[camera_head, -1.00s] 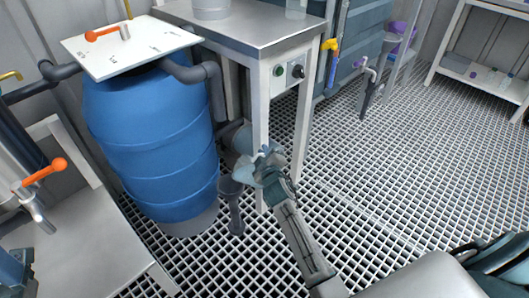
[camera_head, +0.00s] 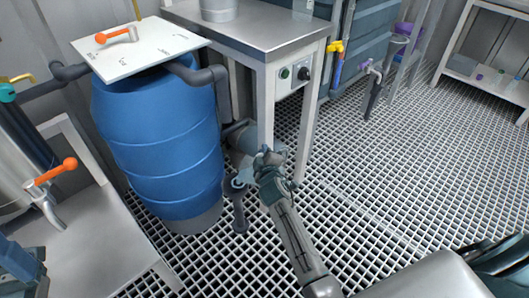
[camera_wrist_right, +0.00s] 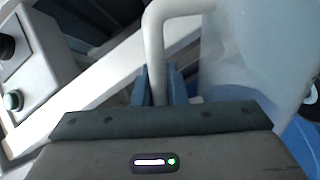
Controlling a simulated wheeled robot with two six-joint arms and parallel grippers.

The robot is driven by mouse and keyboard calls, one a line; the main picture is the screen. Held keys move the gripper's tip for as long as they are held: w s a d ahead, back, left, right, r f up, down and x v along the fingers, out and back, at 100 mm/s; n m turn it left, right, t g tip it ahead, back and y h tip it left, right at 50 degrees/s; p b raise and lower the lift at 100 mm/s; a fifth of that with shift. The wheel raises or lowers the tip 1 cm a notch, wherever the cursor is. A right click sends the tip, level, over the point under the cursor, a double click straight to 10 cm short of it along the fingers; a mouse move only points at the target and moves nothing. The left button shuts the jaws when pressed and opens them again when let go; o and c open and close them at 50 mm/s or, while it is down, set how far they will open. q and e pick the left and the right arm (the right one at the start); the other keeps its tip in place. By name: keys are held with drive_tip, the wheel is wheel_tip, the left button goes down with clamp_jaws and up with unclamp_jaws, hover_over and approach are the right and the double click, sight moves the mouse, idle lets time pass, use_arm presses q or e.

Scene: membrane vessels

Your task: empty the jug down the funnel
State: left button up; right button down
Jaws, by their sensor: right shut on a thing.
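The jug (camera_head: 244,175) is pale and translucent. In the head view it is small, tilted, and overlaps the mouth of the funnel. My right gripper (camera_head: 263,167) is shut on its handle. In the right wrist view the pale handle (camera_wrist_right: 155,45) runs down between the two blue fingers (camera_wrist_right: 159,88), and the cloudy jug body (camera_wrist_right: 258,50) fills the right side. The dark grey funnel (camera_head: 236,190) stands above the grating beside the blue drum, with its stem (camera_head: 240,216) below. The jug partly hides the funnel's mouth. I cannot tell how much liquid the jug holds.
The blue drum (camera_head: 165,140) with a white lid (camera_head: 140,50) stands left of the funnel. A steel table (camera_head: 255,32) with a switch box (camera_head: 294,73) stands behind. A steel bench (camera_head: 100,250) is at lower left. The grating floor (camera_head: 400,180) is clear on the right.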

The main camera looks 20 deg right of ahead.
drive_tip(key=shift+r, duration=0.1)
drive_tip(key=shift+w+a+r+n+p, duration=0.15)
drive_tip(key=shift+a+r+n+p, duration=0.1)
drive_tip(key=shift+a+n+p, duration=0.25)
drive_tip(key=shift+w+a+r+n, duration=0.1)
drive_tip(key=shift+w+a+n, duration=0.05)
drive_tip(key=shift+a+n, duration=0.25)
drive_tip(key=shift+w+a+r+n+h+p, duration=0.15)
drive_tip(key=shift+w+a+n, duration=0.1)
drive_tip(key=shift+a, duration=0.3)
drive_tip(key=shift+w+a+r+n+h+p, duration=0.1)
drive_tip(key=shift+a+r+n+h, duration=0.15)
drive_tip(key=shift+a, duration=0.35)
drive_tip(key=shift+w+a+r+n+h+p, duration=0.1)
drive_tip(key=shift+w+a+n+p, duration=0.15)
drive_tip(key=shift+a, duration=0.3)
drive_tip(key=shift+s+r, duration=0.1)
